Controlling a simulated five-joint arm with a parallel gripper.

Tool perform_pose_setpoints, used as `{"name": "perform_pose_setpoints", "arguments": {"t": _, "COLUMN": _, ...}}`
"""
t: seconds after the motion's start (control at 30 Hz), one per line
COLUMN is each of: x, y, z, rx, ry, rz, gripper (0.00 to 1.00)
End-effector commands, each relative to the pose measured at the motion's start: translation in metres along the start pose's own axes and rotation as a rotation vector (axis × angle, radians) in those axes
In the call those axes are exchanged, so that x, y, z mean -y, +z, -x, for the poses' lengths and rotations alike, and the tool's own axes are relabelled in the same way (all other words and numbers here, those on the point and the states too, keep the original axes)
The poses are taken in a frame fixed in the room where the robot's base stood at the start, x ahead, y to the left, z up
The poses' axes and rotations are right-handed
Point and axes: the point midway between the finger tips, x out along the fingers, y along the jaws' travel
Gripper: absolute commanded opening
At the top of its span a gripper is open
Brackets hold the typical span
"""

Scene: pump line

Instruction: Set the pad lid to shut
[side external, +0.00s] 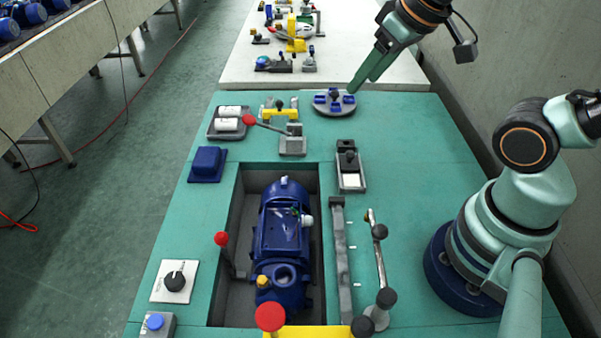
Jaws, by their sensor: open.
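A narrow grey holder (359,187) lies on the green bench right of the pit's far end. A white pad (351,181) shows bare at its near end. A dark piece with a black knob (348,160) sits over its far part; this looks like the pad lid, slid back off the white, though the picture is too small to be sure. My gripper (356,86) is open, beyond the holder, pointing down and left at the round grey plate with blue blocks (321,107). I cannot tell whether it touches the plate. No held object shows.
A blue motor pump (283,235) lies in the pit. A tray with white rolls (214,133) and a blue box (206,163) are at left. Black-knobbed levers (380,255) stand right of the pit.

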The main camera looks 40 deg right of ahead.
Motion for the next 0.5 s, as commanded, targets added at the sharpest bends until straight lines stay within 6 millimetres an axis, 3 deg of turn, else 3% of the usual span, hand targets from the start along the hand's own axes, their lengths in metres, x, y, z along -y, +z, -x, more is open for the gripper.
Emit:
{"name": "perform_pose_setpoints", "arguments": {"t": 0.17, "x": -0.006, "y": -0.003, "z": -0.012, "rx": 0.070, "ry": 0.009, "rz": 0.000, "gripper": 0.59}}
{"name": "perform_pose_setpoints", "arguments": {"t": 0.5, "x": -0.035, "y": -0.007, "z": -0.069, "rx": 0.329, "ry": 0.017, "rz": 0.001, "gripper": 0.59}}
